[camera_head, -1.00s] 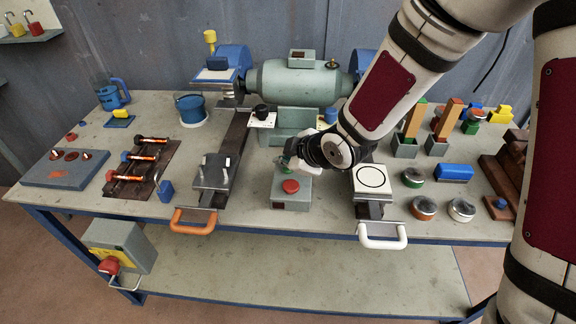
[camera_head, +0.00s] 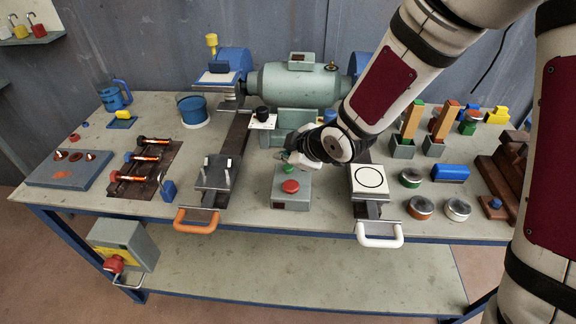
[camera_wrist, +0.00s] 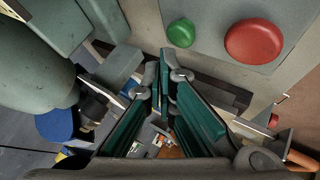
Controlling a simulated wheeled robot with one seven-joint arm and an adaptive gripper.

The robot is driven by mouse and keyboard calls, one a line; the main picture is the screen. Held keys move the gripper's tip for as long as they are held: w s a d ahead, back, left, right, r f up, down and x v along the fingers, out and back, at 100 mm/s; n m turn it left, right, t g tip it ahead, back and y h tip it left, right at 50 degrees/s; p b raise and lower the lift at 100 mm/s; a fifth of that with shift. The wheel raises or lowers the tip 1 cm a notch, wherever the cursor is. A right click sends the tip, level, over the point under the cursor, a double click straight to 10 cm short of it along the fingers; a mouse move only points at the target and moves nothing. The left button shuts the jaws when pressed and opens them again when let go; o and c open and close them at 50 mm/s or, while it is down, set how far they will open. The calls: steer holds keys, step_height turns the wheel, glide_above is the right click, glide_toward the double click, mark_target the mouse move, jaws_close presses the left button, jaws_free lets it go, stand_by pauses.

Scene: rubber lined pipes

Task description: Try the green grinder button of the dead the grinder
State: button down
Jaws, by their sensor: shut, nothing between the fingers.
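The grinder (camera_head: 292,84) has a grey-green motor body with blue guards and stands at the back of the bench. In front of it is a grey button box (camera_head: 292,203) with a green button (camera_head: 288,168) at its rear and a larger red button (camera_head: 290,186) nearer the front. My gripper (camera_head: 290,156) is shut and empty, just behind and apart from the green button. In the wrist view, the fingertips (camera_wrist: 165,58) are close together, below and left of the green button (camera_wrist: 181,33); the red button (camera_wrist: 254,41) is further right.
A plate with an orange handle (camera_head: 196,222) lies left of the box, and one with a white handle (camera_head: 380,236) lies right. Round tins (camera_head: 420,208) and a blue block (camera_head: 450,172) sit further right. A red-knobbed switch box (camera_head: 124,245) hangs at the bench's front left.

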mark_target(286, 169)
step_height(286, 169, up, 5)
steer(key=p, duration=0.4)
steer(key=shift+s+r, duration=0.1)
stand_by(0.8)
